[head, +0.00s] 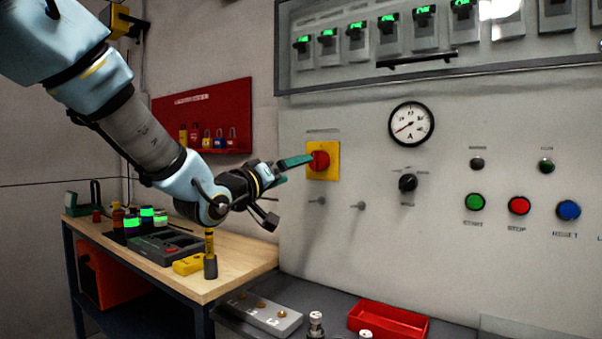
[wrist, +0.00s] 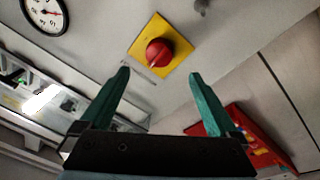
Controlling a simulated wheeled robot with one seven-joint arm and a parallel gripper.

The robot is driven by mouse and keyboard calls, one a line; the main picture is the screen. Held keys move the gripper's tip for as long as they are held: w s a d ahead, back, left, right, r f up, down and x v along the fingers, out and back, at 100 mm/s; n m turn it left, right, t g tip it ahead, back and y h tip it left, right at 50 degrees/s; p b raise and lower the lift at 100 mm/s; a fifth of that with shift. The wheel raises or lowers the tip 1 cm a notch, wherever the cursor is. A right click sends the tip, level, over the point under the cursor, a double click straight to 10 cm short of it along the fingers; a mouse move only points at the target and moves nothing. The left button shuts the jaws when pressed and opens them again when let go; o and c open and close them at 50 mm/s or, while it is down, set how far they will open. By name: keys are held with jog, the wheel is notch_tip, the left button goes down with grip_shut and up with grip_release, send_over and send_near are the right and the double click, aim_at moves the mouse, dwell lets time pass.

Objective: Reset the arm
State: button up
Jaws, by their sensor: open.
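My arm reaches in from the upper left in the head view. My gripper (head: 297,162) points right, its teal fingers close to the red rotary knob (head: 319,160) on a yellow plate (head: 331,175). In the wrist view my gripper (wrist: 160,76) is open, its two teal fingers spread apart with nothing between them. There the red knob (wrist: 159,52) sits ahead, beyond the fingertips and between their lines, on its yellow plate (wrist: 140,46). Whether a finger touches the knob cannot be told from the head view.
The grey panel carries a gauge (head: 411,123), a black selector (head: 407,182) and green (head: 474,202), red (head: 518,205) and blue (head: 568,210) buttons. A red padlock board (head: 202,110) hangs behind my arm. A wooden bench (head: 232,283) and red tray (head: 388,321) lie below.

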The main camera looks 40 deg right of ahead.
jog(key=shift+s+a, duration=0.1)
jog(key=shift+a, duration=0.25)
dwell(0.3)
jog(key=w+a+f+n+t+y, duration=0.2)
jog(key=w+a+f+y, duration=0.45)
jog(key=a+f, duration=0.35)
jog(key=w+a+f+n+t+y, duration=0.2)
jog(key=w+a+f+y, duration=0.45)
jog(key=a, duration=0.65)
jog(key=s+a+f+n+g+y, duration=0.1)
jog(key=s+a+f, duration=0.3)
jog(key=a, duration=0.4)
jog(key=s+a+f+n+g+y+p, duration=0.1)
jog(key=s+a+f+g+y, duration=0.2)
jog(key=a, duration=0.6)
jog(key=s+a+f+g+y, duration=0.1)
jog(key=s+a+f+g, duration=0.2)
jog(key=a, duration=0.6)
jog(key=s+f, duration=0.2)
jog(key=s, duration=0.1)
jog(key=shift+n+y, duration=0.4)
